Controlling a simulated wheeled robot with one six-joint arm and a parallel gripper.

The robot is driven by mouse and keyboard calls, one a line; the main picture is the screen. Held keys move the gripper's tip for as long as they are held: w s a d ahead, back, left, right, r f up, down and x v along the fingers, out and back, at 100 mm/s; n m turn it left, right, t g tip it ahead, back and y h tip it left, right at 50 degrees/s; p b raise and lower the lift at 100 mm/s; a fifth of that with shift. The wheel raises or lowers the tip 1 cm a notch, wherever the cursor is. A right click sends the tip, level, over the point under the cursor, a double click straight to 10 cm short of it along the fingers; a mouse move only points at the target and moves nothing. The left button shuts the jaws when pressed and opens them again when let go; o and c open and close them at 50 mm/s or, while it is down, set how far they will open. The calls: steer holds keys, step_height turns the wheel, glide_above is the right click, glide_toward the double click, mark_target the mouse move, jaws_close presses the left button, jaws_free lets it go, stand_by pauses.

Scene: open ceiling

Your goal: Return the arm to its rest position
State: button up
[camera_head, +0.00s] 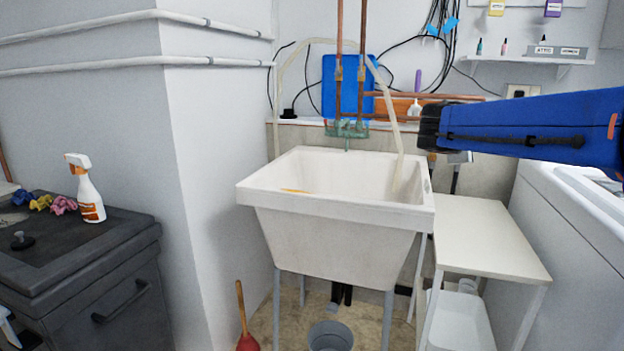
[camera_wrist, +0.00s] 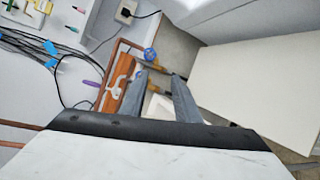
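My arm (camera_head: 540,128) is blue and reaches in from the right edge of the head view, roughly level. Its black end is above and to the right of the sink, in front of the back wall. My gripper's fingers are not clear in the head view. In the wrist view my gripper (camera_wrist: 161,76) shows two grey fingers standing apart, with no held object visible between them. Past the fingers are a copper pipe and an orange-brown board (camera_wrist: 117,82) by the wall.
A white sink (camera_head: 335,212) stands in the middle, with a white side table (camera_head: 485,235) to its right. A white appliance (camera_head: 560,240) is at far right. A spray bottle (camera_head: 88,195) stands on a dark cabinet (camera_head: 95,260) at left. A wall shelf (camera_head: 530,60) is behind my arm.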

steer(key=s+f+m+g+y, duration=0.2)
steer(key=s+f+m, duration=0.2)
steer(key=s+f, duration=0.45)
steer(key=s+f+m+g+y, duration=0.25)
steer(key=s+f, duration=0.35)
steer(key=s, duration=0.5)
steer(key=s+a+f+m+g+y, duration=0.1)
steer(key=s+a+f+m+y, duration=0.1)
steer(key=s+a+f, duration=0.3)
steer(key=s+a+f+m+g+y, duration=0.1)
steer(key=s+a+f+m+y, duration=0.2)
steer(key=s+f, duration=0.8)
steer(key=s+a+m, duration=0.2)
steer(key=s+a, duration=0.1)
steer(key=shift+s+a+y, duration=0.15)
steer(key=shift+y, duration=0.2)
